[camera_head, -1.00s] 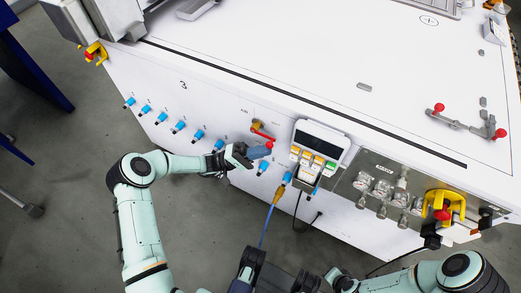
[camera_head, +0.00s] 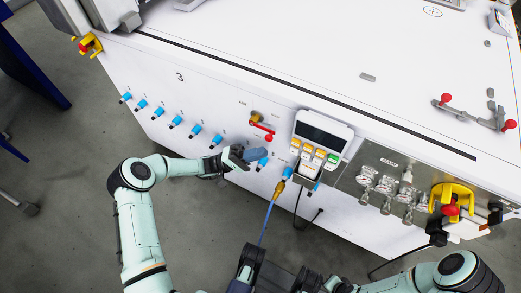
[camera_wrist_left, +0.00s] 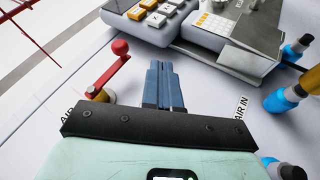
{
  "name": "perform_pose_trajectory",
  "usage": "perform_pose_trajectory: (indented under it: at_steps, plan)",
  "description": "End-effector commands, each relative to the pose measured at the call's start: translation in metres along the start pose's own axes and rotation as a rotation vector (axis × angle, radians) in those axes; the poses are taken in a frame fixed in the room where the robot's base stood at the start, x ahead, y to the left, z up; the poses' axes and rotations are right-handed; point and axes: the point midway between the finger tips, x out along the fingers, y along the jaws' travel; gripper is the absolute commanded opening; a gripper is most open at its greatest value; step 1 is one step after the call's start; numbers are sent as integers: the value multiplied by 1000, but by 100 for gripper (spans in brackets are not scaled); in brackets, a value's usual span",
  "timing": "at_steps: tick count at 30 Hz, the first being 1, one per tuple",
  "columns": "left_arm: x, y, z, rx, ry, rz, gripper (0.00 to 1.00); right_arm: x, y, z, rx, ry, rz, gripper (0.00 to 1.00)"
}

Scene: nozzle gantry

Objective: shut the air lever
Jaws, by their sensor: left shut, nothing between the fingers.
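The air lever (camera_head: 262,127) is a red handle with a red ball knob, on a brass fitting on the white front panel, left of the keypad. In the left wrist view the lever (camera_wrist_left: 108,76) slants up and right from its brass base to the knob, left of my fingers. My left gripper (camera_head: 261,154) is shut and empty, its blue-grey fingertips just below and left of the knob in the head view. In the left wrist view the shut fingers (camera_wrist_left: 162,65) show a gap to the lever. I cannot make out my right gripper.
A keypad unit (camera_head: 319,142) with a dark screen stands right of the lever. Several blue fittings (camera_head: 174,122) line the panel to the left. A hose with a brass connector (camera_head: 279,190) hangs below. Gauges and valves (camera_head: 386,185) sit further right.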

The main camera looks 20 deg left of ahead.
Motion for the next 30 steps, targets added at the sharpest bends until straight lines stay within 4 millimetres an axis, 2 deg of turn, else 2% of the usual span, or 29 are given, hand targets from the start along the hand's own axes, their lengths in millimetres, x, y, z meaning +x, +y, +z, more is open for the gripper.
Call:
perform_pose_trajectory:
  at_steps: [1, 6, 12, 17, 30]
  plan:
    - [-16, 3, -1, 4, 10, -5, 0, -5, -4, -6, -4, 17, -8, 0]
    - [-53, 6, -1, 5, 7, -4, 0, -7, -7, -9, -7, 26, -12, 0]
    - [-80, 7, -1, 4, 6, -5, 0, -6, -6, -8, -7, 25, -11, 0]
    - [-88, 7, -1, 4, 4, -4, 0, -6, -6, -8, -7, 24, -11, 0]
    - [-88, 8, -1, 3, 4, -4, 0, -6, -6, -8, -7, 24, -11, 0]
